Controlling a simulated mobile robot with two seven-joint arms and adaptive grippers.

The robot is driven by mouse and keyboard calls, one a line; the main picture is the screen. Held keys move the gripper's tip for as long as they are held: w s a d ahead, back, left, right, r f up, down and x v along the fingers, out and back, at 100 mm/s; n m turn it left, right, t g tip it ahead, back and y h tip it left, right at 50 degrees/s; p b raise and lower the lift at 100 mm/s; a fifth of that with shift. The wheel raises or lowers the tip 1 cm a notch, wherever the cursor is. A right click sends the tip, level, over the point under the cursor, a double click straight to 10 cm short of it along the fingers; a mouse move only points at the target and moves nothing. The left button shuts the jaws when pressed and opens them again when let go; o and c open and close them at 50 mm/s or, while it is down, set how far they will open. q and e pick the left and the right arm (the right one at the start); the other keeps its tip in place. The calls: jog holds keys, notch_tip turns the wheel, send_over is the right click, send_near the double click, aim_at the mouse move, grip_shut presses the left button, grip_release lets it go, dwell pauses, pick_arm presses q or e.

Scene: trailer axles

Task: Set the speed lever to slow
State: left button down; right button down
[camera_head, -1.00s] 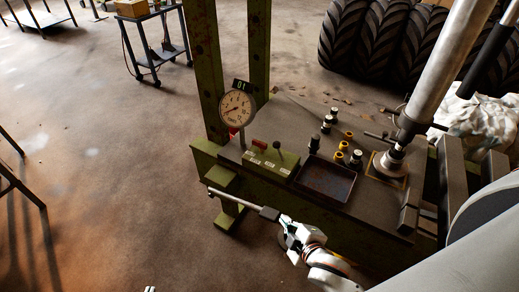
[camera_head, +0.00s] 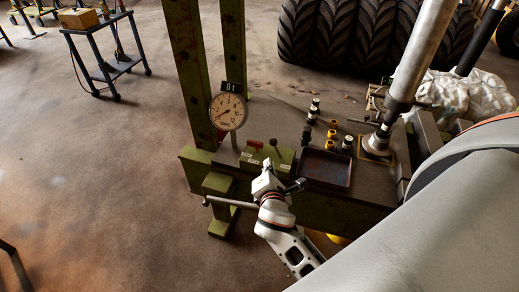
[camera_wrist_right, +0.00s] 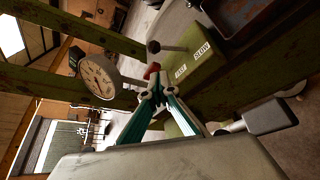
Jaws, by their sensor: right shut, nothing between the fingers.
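A green control box (camera_head: 262,157) on the press table carries a small red handle (camera_head: 255,143) and a lever with a dark ball knob (camera_head: 273,143). The wrist view shows FAST (camera_wrist_right: 181,71) and SLOW (camera_wrist_right: 202,52) labels on the box. There the red handle (camera_wrist_right: 152,70) is on the FAST side, and the ball-knob lever (camera_wrist_right: 165,48) stands behind it. I cannot tell for sure which is the speed lever. My right gripper (camera_wrist_right: 157,90) is shut and empty, its tips close to the red handle; contact is unclear. My left gripper is out of view.
A round dial gauge (camera_head: 228,111) stands just left of the box. A metal bar (camera_head: 232,203) sticks out below the table's front. A shallow dark tray (camera_head: 347,176) and several fittings (camera_head: 331,134) lie right of the box. Green posts (camera_head: 190,75) rise behind.

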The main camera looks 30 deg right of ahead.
aim_at(276, 148)
jog(key=shift+w+r, duration=0.15)
jog(key=shift+r, duration=0.15)
jog(key=x, duration=1)
jog(key=shift+d, duration=0.1)
dwell(0.5)
